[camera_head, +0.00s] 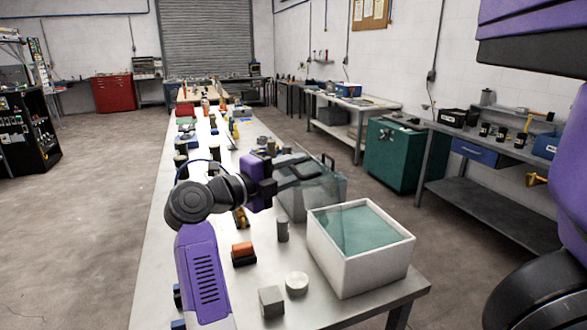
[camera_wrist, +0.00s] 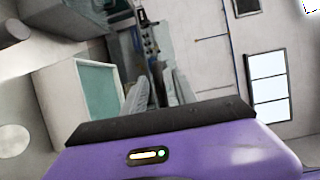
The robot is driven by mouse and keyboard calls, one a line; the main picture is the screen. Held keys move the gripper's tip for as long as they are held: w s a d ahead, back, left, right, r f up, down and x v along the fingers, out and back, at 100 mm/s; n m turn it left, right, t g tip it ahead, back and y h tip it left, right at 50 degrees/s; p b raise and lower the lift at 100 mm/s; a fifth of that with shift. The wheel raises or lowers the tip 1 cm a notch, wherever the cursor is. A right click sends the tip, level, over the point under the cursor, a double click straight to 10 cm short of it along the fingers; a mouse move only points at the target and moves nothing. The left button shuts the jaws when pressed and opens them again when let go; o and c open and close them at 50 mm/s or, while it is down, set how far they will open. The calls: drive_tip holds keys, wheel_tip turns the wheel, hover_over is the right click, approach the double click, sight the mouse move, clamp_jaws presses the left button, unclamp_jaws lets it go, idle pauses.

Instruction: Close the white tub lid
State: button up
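The white tub (camera_head: 341,267) stands at the near right end of the long table. Its top shows a teal, glassy surface (camera_head: 362,230) within the white rim; I cannot tell whether this is a lid or the inside. The tub also shows at the left of the wrist view (camera_wrist: 62,102). A translucent grey box-like piece (camera_head: 325,192) stands just behind the tub; I cannot tell whether it is joined to it. My gripper (camera_head: 307,169) is over this piece, behind the tub. Its two fingers show apart in the wrist view (camera_wrist: 157,80), with nothing seen between them.
On the long table (camera_head: 160,255), a grey cylinder (camera_head: 283,230), a white round piece (camera_head: 297,284), a grey block (camera_head: 271,301) and an orange-and-black item (camera_head: 243,253) lie left of the tub. A teal cabinet (camera_head: 395,153) and a workbench (camera_head: 490,205) stand at right, across open floor.

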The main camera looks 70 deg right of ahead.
clamp_jaws()
idle(1.4)
